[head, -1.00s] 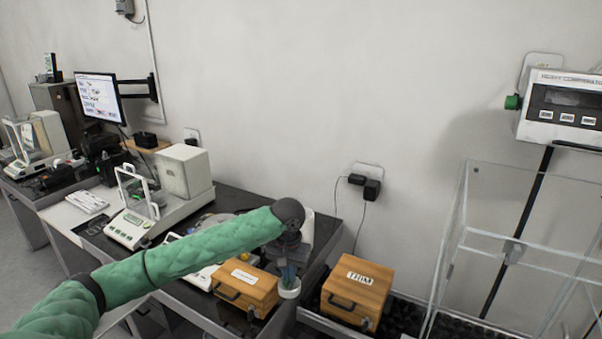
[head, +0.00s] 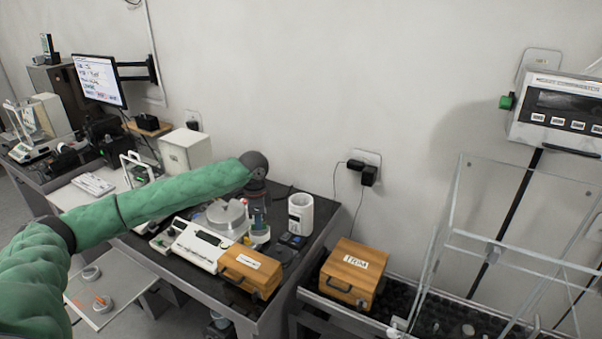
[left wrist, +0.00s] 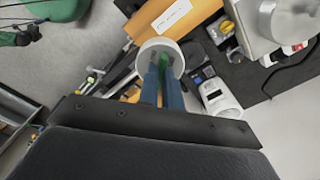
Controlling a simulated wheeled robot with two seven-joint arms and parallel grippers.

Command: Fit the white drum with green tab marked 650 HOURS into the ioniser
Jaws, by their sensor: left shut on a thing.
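In the left wrist view the gripper's blue fingers (left wrist: 163,90) reach into the drum's round white rim (left wrist: 152,45). A green piece shows between the fingers, and no lettering on it is readable. A white upright cylinder with a dark panel (head: 300,214) stands to the right of the gripper; it also shows in the left wrist view (left wrist: 218,98). I cannot tell for sure whether it is the ioniser. My right gripper is not in view.
A white balance (head: 198,246) with a metal pan (head: 226,214) stands left of the gripper. A wooden box (head: 250,268) is in front and another wooden box (head: 352,272) to the right. A clear-walled enclosure (head: 520,210) fills the right side.

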